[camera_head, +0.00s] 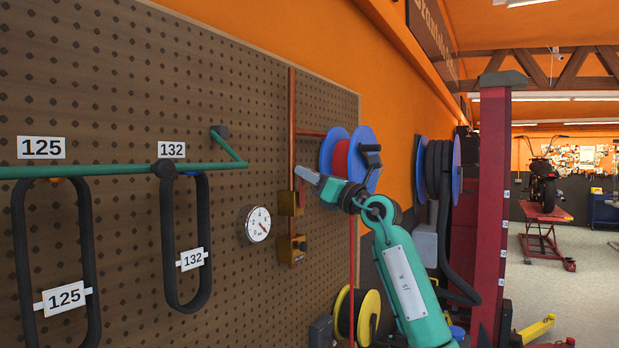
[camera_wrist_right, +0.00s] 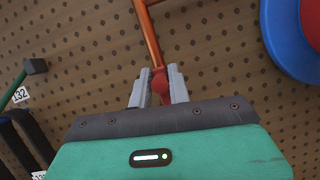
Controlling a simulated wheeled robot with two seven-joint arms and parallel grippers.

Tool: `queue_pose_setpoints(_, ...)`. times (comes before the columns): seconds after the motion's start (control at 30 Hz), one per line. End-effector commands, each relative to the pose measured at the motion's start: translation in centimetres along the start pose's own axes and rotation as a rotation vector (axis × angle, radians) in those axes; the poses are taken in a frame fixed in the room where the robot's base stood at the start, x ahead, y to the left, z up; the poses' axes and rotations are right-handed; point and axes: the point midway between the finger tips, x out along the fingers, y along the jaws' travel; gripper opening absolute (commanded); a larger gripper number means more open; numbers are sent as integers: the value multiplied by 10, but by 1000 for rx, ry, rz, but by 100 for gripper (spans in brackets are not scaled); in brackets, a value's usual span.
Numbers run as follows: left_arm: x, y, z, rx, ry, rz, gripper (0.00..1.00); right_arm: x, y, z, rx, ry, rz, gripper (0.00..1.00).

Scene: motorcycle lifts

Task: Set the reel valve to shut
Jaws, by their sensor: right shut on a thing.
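The reel valve is a brass-coloured body (camera_head: 291,204) on a vertical copper pipe (camera_head: 291,120) along the pegboard. Its small red handle (camera_wrist_right: 160,82) shows between the fingers in the wrist view. My right gripper (camera_head: 306,174) reaches in from the right at the valve in the head view. In the wrist view, my right gripper (camera_wrist_right: 160,76) is shut on the red handle, one grey finger on each side. The lower part of the handle is hidden by the gripper. The handle's exact angle is hard to tell. My left gripper is not in view.
A blue and red hose reel (camera_head: 335,153) is close behind my right gripper. Black loops tagged 125 and 132 hang from a green rail (camera_head: 110,170) on the left.

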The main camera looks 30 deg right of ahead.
Motion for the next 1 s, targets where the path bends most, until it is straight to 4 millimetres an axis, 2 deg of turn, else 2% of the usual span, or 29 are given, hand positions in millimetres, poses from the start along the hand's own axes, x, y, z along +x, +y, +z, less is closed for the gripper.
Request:
queue_pose_setpoints(0.47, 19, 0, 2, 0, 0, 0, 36, -2, 10, -8, -125, 6, 56, 0)
queue_pose_setpoints(1.0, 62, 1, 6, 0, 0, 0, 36, -9, 38, -28, -579, 9, 248, 0)
